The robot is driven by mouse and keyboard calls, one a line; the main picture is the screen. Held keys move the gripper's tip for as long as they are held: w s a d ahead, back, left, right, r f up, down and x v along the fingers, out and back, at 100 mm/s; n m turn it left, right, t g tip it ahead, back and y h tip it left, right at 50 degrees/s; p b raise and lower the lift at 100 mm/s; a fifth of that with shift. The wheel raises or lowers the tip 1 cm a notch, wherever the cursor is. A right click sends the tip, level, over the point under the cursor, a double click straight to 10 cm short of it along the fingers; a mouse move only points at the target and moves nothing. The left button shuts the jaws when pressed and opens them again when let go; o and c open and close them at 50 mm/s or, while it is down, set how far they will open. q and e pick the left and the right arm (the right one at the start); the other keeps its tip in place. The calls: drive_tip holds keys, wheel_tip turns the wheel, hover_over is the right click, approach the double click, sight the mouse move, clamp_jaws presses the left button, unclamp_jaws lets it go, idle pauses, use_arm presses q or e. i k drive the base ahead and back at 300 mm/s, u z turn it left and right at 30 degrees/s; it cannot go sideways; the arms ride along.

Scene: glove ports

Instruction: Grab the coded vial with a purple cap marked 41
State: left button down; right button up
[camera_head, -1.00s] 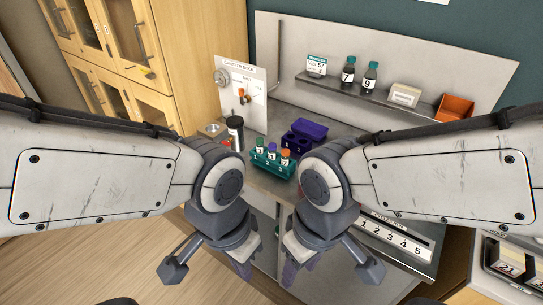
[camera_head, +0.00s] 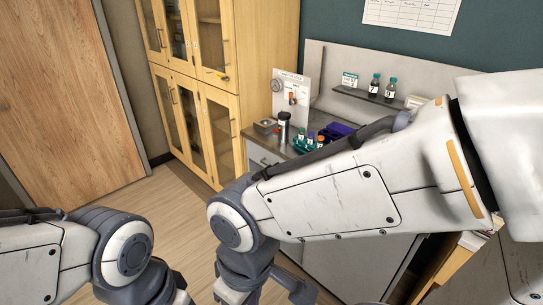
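A teal rack (camera_head: 299,148) stands on the bench with several small capped vials in it. One vial has a purple cap (camera_head: 310,135); its marking is too small to read. Others have a green cap (camera_head: 301,133) and an orange cap (camera_head: 321,138). My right gripper (camera_head: 262,296) hangs at the bottom edge, well in front of and below the rack; its fingertips are cut off. My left wrist is at the bottom left, and its gripper fingers are out of the picture. My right forearm covers the bench right of the rack.
A purple block (camera_head: 338,131) sits behind the rack. A dark cylinder (camera_head: 283,127) and a small metal box (camera_head: 265,126) stand to its left. A shelf (camera_head: 362,95) above holds bottles (camera_head: 374,85). Wooden cabinets (camera_head: 215,90) stand left; the floor (camera_head: 160,210) is open.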

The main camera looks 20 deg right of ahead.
sight(311, 134)
drive_tip(key=u, duration=0.45)
drive_tip(key=i, duration=2)
drive_tip(key=z, duration=1)
drive_tip(key=i, duration=0.8)
drive_tip(key=z, duration=1.25)
drive_tip(key=i, duration=0.4)
drive_tip(key=z, duration=0.35)
